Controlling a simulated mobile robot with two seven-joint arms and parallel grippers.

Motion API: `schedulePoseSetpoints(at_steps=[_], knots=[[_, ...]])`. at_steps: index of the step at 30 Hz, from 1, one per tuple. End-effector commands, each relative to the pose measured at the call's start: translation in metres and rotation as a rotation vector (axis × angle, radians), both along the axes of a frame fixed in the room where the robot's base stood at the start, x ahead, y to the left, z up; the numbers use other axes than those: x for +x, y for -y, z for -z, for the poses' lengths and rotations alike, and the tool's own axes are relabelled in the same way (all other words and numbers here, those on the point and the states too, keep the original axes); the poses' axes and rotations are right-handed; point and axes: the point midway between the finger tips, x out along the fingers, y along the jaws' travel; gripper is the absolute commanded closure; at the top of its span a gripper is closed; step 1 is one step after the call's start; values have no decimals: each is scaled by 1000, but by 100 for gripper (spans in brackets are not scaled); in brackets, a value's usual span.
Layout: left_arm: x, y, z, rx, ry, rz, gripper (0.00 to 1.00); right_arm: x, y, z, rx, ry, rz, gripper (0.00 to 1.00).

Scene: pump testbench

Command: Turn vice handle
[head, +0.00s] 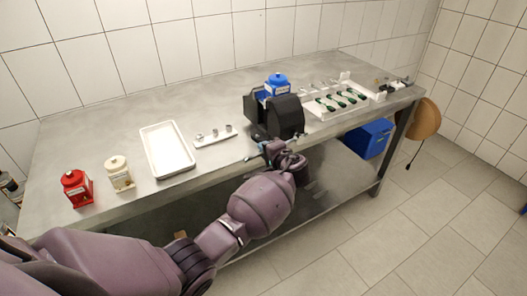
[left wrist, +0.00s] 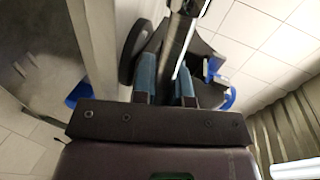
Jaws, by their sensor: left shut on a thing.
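The black vice (head: 287,116) stands at the front edge of the workbench (head: 110,222), with a blue-topped pump part (head: 276,85) at its top. My left gripper (head: 272,150) is at the vice's front, by the bench edge. In the left wrist view, my left gripper (left wrist: 165,82) has its two teal fingers on either side of a dark bar with a bright edge, the vice handle (left wrist: 180,45). The fingers are shut on it. In the head view the gripper mostly hides the handle. My right gripper is in neither view.
A white tray (head: 150,138), a small white rack (head: 216,138), a cream part (head: 119,173) and a red part (head: 76,188) stand left of the vice. A holder with green-handled tools (head: 340,100) is to the right. A blue bin (head: 368,138) sits below the bench.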

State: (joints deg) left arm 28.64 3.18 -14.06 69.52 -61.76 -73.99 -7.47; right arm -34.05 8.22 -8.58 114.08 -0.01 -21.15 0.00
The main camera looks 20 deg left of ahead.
Motion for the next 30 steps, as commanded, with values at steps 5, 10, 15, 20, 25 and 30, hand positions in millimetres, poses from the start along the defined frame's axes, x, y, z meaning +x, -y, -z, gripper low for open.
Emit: schedulePoseSetpoints(at_steps=[5,10,15,20,25,30], knots=[[-2,7,5,1,-19,8,100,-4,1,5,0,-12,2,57],[-2,7,5,0,-18,8,100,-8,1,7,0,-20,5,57],[-2,6,4,0,-16,7,71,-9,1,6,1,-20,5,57],[-1,4,2,1,-11,5,61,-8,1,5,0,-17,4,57],[0,3,1,1,-8,4,61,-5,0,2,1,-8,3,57],[-6,12,-2,0,-6,6,61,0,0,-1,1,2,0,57]])
